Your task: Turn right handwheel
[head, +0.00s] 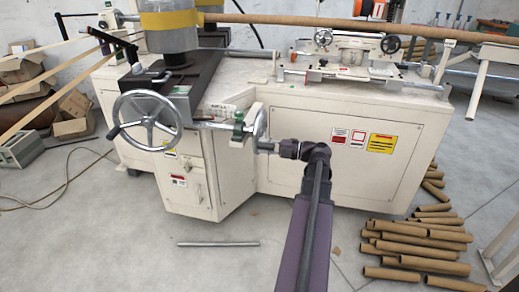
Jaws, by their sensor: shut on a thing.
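The right handwheel (261,121) is a silver wheel on the angled front corner of the cream machine, seen almost edge-on. My gripper (260,146) reaches it from the right, at the lower part of its rim, and is shut on it. The fingertips are small here, and the exact contact is hard to make out. The left handwheel (146,121), silver with spokes and a dark handle, faces the camera to the left, apart from my gripper.
The cream machine body (350,140) stands close behind my arm. A metal rod (218,244) lies on the floor in front. Several brown tubes (420,240) are piled at the right. Cardboard boxes (72,115) stand at the left. The floor at front left is mostly clear.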

